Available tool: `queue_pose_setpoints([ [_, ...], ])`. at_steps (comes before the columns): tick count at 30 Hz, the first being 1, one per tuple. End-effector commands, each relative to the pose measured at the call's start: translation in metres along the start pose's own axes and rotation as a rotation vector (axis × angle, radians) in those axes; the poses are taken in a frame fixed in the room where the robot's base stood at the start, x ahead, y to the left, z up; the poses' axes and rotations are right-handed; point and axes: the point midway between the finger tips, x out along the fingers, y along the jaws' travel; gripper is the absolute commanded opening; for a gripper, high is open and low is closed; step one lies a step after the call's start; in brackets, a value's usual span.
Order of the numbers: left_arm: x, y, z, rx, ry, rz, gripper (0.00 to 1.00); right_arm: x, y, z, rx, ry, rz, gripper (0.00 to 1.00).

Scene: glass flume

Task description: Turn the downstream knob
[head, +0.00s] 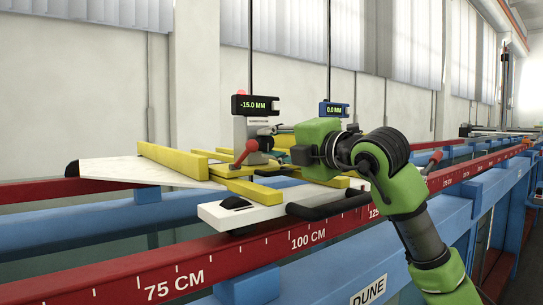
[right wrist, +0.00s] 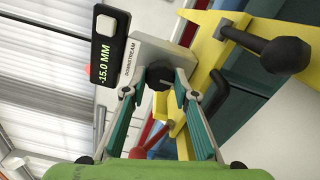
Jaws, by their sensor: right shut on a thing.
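The downstream knob (right wrist: 160,74) is dark and lobed, on the front of a grey block (right wrist: 150,57) lettered DOWNSTREAM in the right wrist view. In the head view this grey block (head: 250,127) stands on the carriage, under a black display (head: 255,105) reading -15.0 MM. My right gripper (head: 273,131) reaches the block from the right. In the right wrist view its two fingertips (right wrist: 157,83) are closed on either side of the knob. The knob is mostly hidden by the gripper in the head view. My left gripper is not in view.
A second display (head: 334,109) reads 0.0 MM behind my right arm. A red-and-black lever (head: 247,151) sits close beside the gripper. Yellow bars (head: 172,159) and a white plate (head: 120,170) lie on the carriage. A red scaled rail (head: 240,256) runs along the front.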

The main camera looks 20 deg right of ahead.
Motion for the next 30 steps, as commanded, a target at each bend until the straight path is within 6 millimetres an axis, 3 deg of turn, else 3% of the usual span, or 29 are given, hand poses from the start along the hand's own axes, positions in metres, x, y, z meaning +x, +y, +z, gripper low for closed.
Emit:
queue_pose_setpoints([
  [1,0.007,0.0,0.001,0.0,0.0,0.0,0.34,0.001,-0.007,-0.003,-0.045,0.005,-0.01,0.05],
  [12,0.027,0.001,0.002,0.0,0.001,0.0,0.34,0.001,-0.007,-0.003,-0.397,0.008,-0.011,0.05],
  [30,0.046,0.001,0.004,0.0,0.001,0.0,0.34,0.002,-0.009,-0.004,-0.966,0.014,-0.011,0.05],
])
